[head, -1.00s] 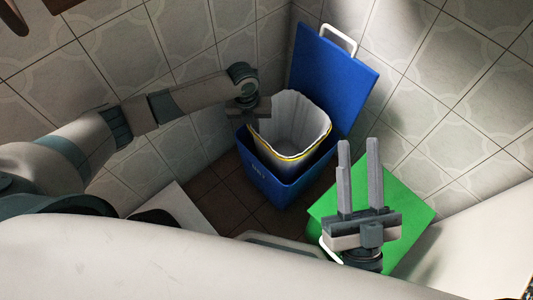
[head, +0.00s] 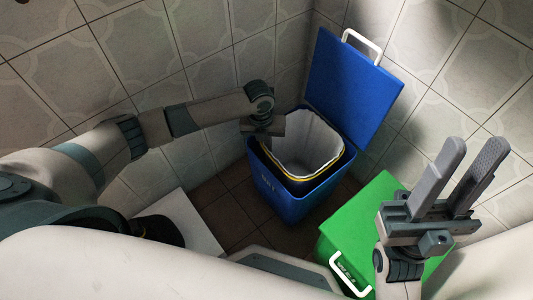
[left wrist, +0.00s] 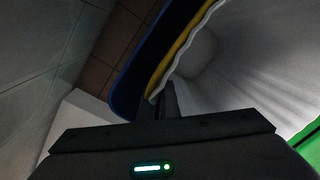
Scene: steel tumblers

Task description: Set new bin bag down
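The new bin bag (head: 303,146), white inside with a dark and yellow band below its rim, hangs open inside the blue bin (head: 290,205). Its rim stands slightly above the bin's rim; its bottom is hidden. My left gripper (head: 263,137) is at the bag's left rim. In the left wrist view, my left gripper's fingers (left wrist: 166,102) are close together on the bag's white edge (left wrist: 215,60), beside the blue bin wall (left wrist: 150,55). My right gripper (head: 474,155) is raised, its two fingers apart and empty, above the green bin.
The blue bin's lid (head: 355,95) stands open behind it, with a white handle. A closed green bin (head: 350,222) stands to the right. Tiled walls (head: 190,50) close in behind. A white block (head: 185,222) is on the floor at left.

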